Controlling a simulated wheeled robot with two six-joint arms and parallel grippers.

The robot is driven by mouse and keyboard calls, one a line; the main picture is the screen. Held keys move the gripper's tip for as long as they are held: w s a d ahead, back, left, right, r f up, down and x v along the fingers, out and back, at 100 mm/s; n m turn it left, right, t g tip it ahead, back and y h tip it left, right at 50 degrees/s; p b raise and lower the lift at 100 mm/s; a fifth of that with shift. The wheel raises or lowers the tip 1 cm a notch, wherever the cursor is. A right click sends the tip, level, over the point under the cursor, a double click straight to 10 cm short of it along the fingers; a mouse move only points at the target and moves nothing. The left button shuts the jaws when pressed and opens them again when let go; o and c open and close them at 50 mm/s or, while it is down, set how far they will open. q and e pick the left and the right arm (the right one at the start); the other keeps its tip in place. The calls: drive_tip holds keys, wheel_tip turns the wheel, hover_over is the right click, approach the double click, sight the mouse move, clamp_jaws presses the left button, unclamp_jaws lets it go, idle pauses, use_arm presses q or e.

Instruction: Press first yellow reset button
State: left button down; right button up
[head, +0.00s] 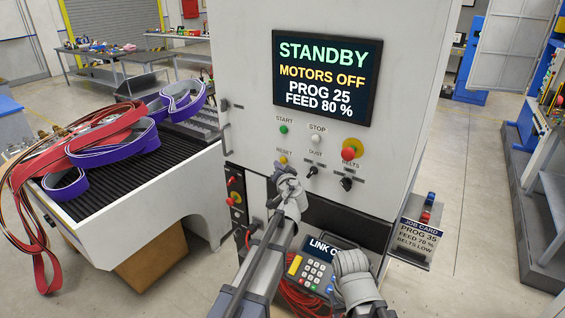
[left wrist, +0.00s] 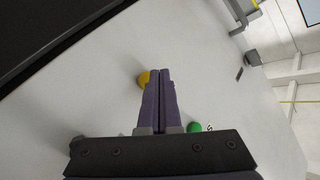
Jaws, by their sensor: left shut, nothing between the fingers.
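The yellow reset button (head: 283,160) sits on the grey machine panel under the RESET label, below the green START button (head: 283,129). My left gripper (head: 280,170) is shut and empty, its tips just below the yellow button. In the left wrist view the shut fingers (left wrist: 160,72) point at the panel, and the yellow button (left wrist: 144,77) shows just left of their tips, partly hidden. Whether they touch it I cannot tell. The green button (left wrist: 194,127) is right of the fingers.
The display (head: 321,78) reads STANDBY, MOTORS OFF. A white STOP button (head: 315,138), a red mushroom button (head: 348,153) and black switches lie right of the reset button. A belt-covered conveyor (head: 100,188) stands left. A keypad unit (head: 312,270) is below.

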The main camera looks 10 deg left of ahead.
use_arm(q)
drive_tip(key=s, duration=0.1)
drive_tip(key=s+a, duration=0.1)
drive_tip(key=s, duration=0.2)
drive_tip(key=shift+s+a, duration=0.4)
idle(0.4)
drive_tip(key=s+d+f+n+g+h+b, duration=0.1)
drive_tip(key=s+d+f+g, duration=0.25)
drive_tip(key=s+f, duration=0.5)
drive_tip(key=s+d+f+n+g+h+b, duration=0.1)
drive_tip(key=s+d+f+g+b, duration=0.15)
drive_tip(key=s+f+g, duration=0.45)
drive_tip(key=s+d+f+m+g+h, duration=0.1)
drive_tip(key=s+d+f+g+h, duration=0.1)
drive_tip(key=s+d, duration=0.3)
drive_tip(key=s+d+f+m+g+h, duration=0.1)
drive_tip(key=s+d+f, duration=0.4)
drive_tip(key=s, duration=0.8)
drive_tip(key=shift+s+d+f+m+g+h+b, duration=0.25)
drive_tip(key=shift+m+g+h+b, duration=0.15)
drive_tip(key=shift+m+g, duration=0.35)
